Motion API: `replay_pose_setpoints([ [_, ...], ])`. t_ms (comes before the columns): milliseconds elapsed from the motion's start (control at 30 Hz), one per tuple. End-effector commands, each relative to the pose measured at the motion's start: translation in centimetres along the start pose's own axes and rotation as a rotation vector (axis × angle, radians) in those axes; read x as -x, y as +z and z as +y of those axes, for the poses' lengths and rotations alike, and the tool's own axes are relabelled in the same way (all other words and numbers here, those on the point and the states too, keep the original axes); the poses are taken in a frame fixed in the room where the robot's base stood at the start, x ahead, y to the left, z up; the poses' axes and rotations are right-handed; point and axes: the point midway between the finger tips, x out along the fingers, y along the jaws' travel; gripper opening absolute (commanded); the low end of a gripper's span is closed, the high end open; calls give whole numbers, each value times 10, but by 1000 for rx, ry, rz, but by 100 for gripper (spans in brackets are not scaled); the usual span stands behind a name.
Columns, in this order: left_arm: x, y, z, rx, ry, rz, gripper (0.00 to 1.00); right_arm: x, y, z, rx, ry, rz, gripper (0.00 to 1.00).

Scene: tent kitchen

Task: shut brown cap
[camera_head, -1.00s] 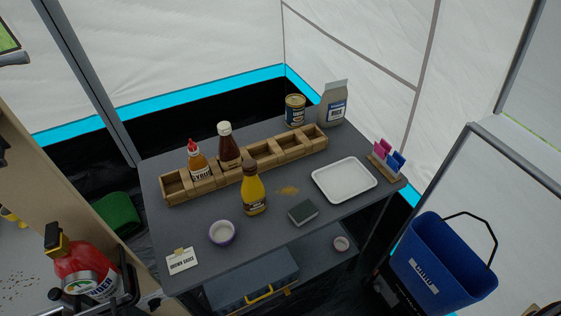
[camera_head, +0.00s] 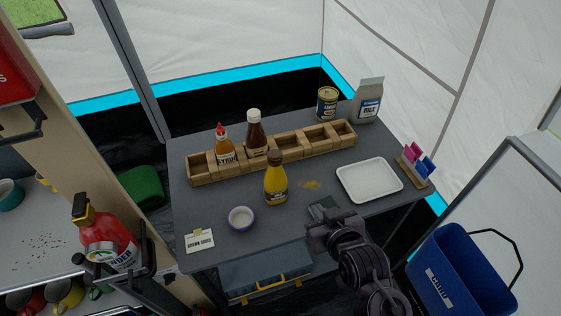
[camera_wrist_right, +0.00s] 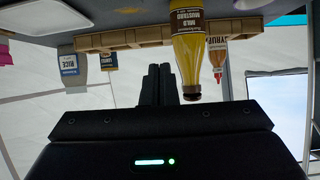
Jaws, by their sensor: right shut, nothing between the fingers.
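The yellow mustard bottle (camera_head: 275,184) stands upright near the middle of the grey table. Its brown cap (camera_head: 274,158) is on top; I cannot tell whether it is open or closed. In the right wrist view, which is upside down, the bottle (camera_wrist_right: 188,42) and brown cap (camera_wrist_right: 192,93) show just right of the fingers. My right gripper (camera_head: 322,222) is over the table's front edge, right of and nearer than the bottle, apart from it. Its fingers (camera_wrist_right: 159,85) are shut and empty. My left gripper is not in view.
Behind the bottle is a wooden rack (camera_head: 290,147) with a syrup bottle (camera_head: 225,149) and a white-capped brown bottle (camera_head: 256,138). A bowl (camera_head: 241,217) stands front left. A white tray (camera_head: 369,181) lies right.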

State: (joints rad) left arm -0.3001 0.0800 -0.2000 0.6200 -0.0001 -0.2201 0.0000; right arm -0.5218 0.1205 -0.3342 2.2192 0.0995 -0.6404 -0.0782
Motion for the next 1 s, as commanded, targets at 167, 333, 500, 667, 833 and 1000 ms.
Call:
replay_pose_setpoints([
  [167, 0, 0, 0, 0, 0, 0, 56, 1, -48, -28, 10, -18, 296, 0],
  [333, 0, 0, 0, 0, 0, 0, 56, 12, -78, -48, 13, -19, 532, 0],
  [500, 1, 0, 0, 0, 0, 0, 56, 19, -90, -56, 13, -16, 630, 0],
  [667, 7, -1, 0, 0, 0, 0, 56, 9, -101, -56, 13, -14, 640, 0],
  [833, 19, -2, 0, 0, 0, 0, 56, -17, -123, -57, 12, -15, 639, 0],
  [1000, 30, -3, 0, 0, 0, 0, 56, -48, -145, -58, 12, -14, 637, 0],
])
